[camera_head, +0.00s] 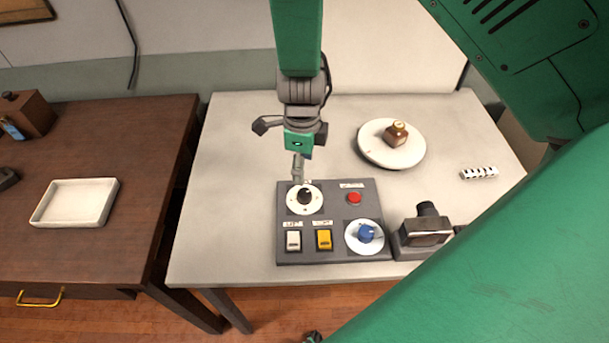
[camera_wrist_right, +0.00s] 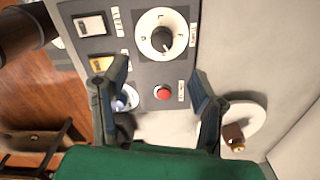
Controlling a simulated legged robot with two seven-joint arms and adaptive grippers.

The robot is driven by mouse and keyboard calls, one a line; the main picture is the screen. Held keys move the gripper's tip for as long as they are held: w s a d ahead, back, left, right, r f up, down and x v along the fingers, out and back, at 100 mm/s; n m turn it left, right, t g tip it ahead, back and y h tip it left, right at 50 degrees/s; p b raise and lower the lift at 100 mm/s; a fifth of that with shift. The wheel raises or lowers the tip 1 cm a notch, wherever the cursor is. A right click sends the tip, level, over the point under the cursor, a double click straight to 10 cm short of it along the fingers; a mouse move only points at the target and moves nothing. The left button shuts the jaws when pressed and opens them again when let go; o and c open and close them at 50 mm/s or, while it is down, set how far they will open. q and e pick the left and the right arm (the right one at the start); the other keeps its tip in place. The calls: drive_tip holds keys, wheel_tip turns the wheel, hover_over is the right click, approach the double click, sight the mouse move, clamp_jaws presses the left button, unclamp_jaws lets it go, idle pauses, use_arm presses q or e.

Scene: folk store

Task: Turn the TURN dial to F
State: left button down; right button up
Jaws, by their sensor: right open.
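A black dial knob (camera_head: 305,196) sits on a round white face at the far left of the grey control panel (camera_head: 350,254). In the right wrist view the same knob (camera_wrist_right: 162,39) shows on its white face, with small marks around it that I cannot read surely. A blue dial (camera_head: 366,233) sits at the panel's near right. It is partly hidden by a finger in the wrist view (camera_wrist_right: 122,102). My right gripper (camera_head: 298,170) hangs just behind the black dial, apart from it. Its fingers (camera_wrist_right: 159,70) are spread and empty. My left gripper is not visible.
The panel also has a red button (camera_head: 354,198), a white switch (camera_head: 293,240) and a yellow switch (camera_head: 324,239). A dark device (camera_head: 424,236) stands right of it. Behind are a white plate (camera_head: 374,153) with a small bottle (camera_head: 396,133). The table's left side is clear.

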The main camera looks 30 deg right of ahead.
drive_tip(key=b, duration=0.3)
hover_over(304, 193)
drive_tip(key=a, duration=0.1)
wheel_tip(304, 193, down, 6)
drive_tip(key=shift+w+r, duration=0.1)
drive_tip(key=shift+r, duration=0.15)
drive_tip(key=f+b, duration=0.1)
drive_tip(key=d+f+b, duration=0.1)
drive_tip(key=f, duration=0.1)
drive_tip(key=d+f+b, duration=0.1)
drive_tip(key=shift+d+f+b, duration=0.1)
drive_tip(key=shift+f+b, duration=0.2)
drive_tip(key=shift+b, duration=0.1)
drive_tip(key=shift+f+b, duration=0.35)
drive_tip(key=shift+f, duration=0.25)
drive_tip(key=shift+a+b, duration=0.4)
drive_tip(key=shift+a, duration=0.65)
drive_tip(key=shift+d, duration=0.35)
drive_tip(key=c, duration=0.4)
drive_tip(key=shift+d, duration=0.3)
drive_tip(key=c, duration=0.7)
drive_tip(key=shift+d, duration=0.15)
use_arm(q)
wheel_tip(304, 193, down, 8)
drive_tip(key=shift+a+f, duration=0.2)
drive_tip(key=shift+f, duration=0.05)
use_arm(e)
drive_tip(key=shift+a, duration=0.35)
